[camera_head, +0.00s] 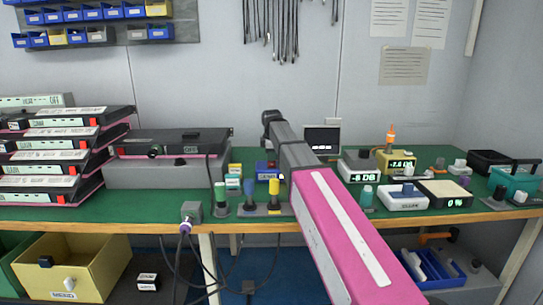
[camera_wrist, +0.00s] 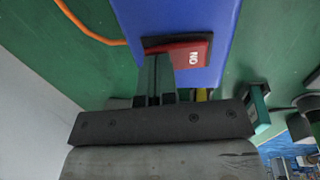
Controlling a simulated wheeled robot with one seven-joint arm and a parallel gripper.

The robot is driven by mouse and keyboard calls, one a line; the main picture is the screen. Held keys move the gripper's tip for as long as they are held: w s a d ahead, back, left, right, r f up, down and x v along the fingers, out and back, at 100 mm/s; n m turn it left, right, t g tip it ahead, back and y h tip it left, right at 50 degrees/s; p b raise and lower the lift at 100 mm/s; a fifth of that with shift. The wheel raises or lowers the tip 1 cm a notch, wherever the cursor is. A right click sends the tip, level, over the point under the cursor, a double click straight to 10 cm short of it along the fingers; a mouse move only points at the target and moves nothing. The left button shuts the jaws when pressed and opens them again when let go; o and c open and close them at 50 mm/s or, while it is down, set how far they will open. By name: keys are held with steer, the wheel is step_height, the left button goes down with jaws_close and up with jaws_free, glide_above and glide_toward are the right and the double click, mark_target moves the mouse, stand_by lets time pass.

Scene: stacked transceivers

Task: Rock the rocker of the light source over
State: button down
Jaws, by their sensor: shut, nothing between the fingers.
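In the wrist view the light source is a blue box (camera_wrist: 200,15) with a red rocker (camera_wrist: 190,48) set in a dark frame. White letters on the rocker read "ON", upside down in this view. My gripper (camera_wrist: 156,62) is shut and empty. Its fingertips are right at the rocker's left part and overlap it; I cannot tell whether they touch. In the head view a blue box (camera_head: 265,168), likely the light source, sits on the green bench just left of my arm, partly covered. My gripper is not clearly seen there.
An orange cable (camera_wrist: 85,22) runs beside the blue box. A grey instrument (camera_head: 165,172) and stacked transceivers (camera_head: 50,160) stand to the left. Colored-top bottles (camera_head: 248,195) line the bench's front edge. Meters (camera_head: 360,168) and a teal basket (camera_head: 512,184) stand to the right.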

steer(key=shift+w+f, duration=0.1)
steer(key=shift+f, duration=0.15)
stand_by(0.3)
steer(key=shift+s+r, duration=0.3)
steer(key=shift+s, duration=0.5)
steer(key=shift+w+a+r, duration=0.1)
steer(key=shift+w+r, duration=0.1)
steer(key=shift+r, duration=0.3)
step_height(320, 180, up, 13)
steer(key=w, duration=0.1)
steer(key=shift+w, duration=0.4)
steer(key=shift+f, duration=0.1)
